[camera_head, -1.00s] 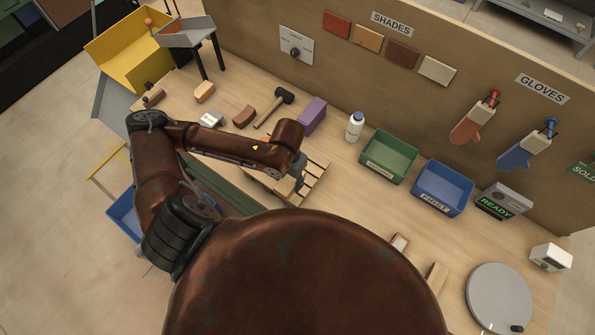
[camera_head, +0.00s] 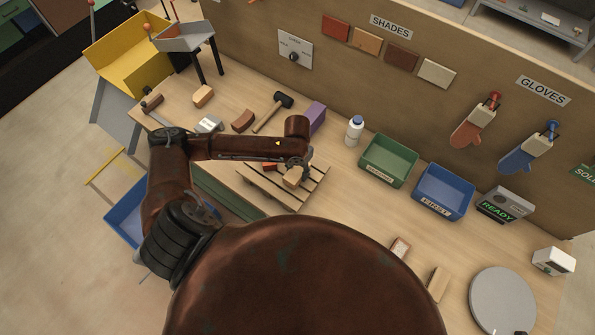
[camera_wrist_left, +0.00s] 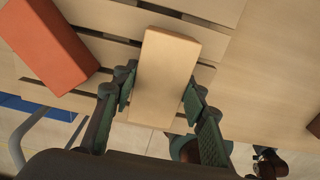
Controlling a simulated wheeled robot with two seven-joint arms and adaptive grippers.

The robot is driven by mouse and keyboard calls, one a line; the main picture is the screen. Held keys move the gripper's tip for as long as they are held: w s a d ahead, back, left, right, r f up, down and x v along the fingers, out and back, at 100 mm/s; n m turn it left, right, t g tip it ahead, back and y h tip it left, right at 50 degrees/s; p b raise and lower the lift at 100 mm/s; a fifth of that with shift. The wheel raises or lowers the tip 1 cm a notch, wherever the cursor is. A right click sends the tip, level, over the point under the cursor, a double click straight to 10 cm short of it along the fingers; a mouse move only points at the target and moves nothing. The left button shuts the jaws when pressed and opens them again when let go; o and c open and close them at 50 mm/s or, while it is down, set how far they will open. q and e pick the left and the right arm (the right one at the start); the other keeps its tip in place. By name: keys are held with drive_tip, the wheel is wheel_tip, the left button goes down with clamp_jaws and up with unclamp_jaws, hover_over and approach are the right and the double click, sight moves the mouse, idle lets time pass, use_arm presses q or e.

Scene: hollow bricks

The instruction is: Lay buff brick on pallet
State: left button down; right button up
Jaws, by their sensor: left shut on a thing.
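My left gripper (camera_head: 297,169) is shut on the buff brick (camera_head: 292,178). In the left wrist view the brick (camera_wrist_left: 166,75) lies lengthwise between the two fingers (camera_wrist_left: 158,108), its far end showing past the fingertips. It is over the slats of the wooden pallet (camera_head: 311,190); I cannot tell whether it touches them. An orange-red brick (camera_wrist_left: 45,45) lies on the pallet to the left of the buff one, and shows partly in the head view (camera_head: 269,167). The pallet's bare slats also show in the wrist view (camera_wrist_left: 100,18). My right gripper is not in view.
A purple block (camera_head: 316,117), a hammer (camera_head: 270,112) and a white bottle (camera_head: 354,132) stand or lie behind the pallet. A green bin (camera_head: 388,160) and a blue bin (camera_head: 443,191) stand to its right. Bare tabletop is in front of the bins.

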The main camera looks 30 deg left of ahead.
sight(297, 170)
use_arm(q)
drive_tip(key=shift+f, duration=0.5)
drive_tip(key=c, duration=1.2)
unclamp_jaws()
drive_tip(key=shift+f, duration=0.15)
drive_tip(key=shift+r, duration=0.55)
wheel_tip(297, 170, up, 11)
drive_tip(key=shift+r+b, duration=0.1)
drive_tip(key=shift+b, duration=0.4)
